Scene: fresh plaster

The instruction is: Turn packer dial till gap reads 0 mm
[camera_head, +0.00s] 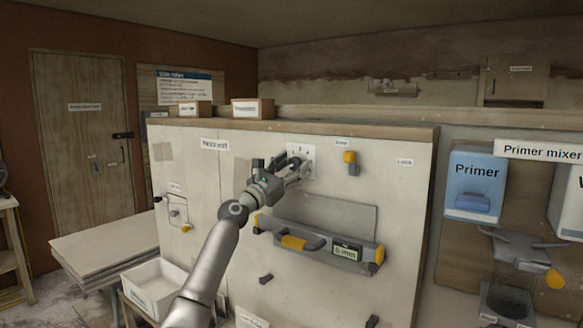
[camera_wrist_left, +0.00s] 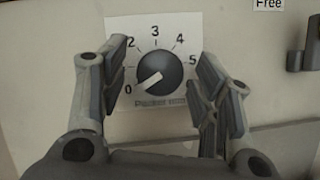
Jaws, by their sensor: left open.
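The packer dial (camera_wrist_left: 160,72) is a round dark knob on a white scale plate (camera_wrist_left: 180,28) marked 0 to 5 in the left wrist view. Its pale pointer line is turned to the lower left, at the 0 mark. My left gripper (camera_wrist_left: 164,66) is open, with one finger on each side of the knob and space between. In the head view the left gripper (camera_head: 296,168) is at the dial plate (camera_head: 303,152) and hides most of the knob. A small display (camera_head: 346,252) sits on the grey and yellow bar below; its digits are too small to read surely.
A yellow-tipped switch (camera_head: 350,158) is right of the dial. The grey bar with a handle (camera_head: 303,242) sticks out below. A white bin (camera_head: 155,283) stands at lower left. Blue Primer container (camera_head: 475,183) and mixer are at right.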

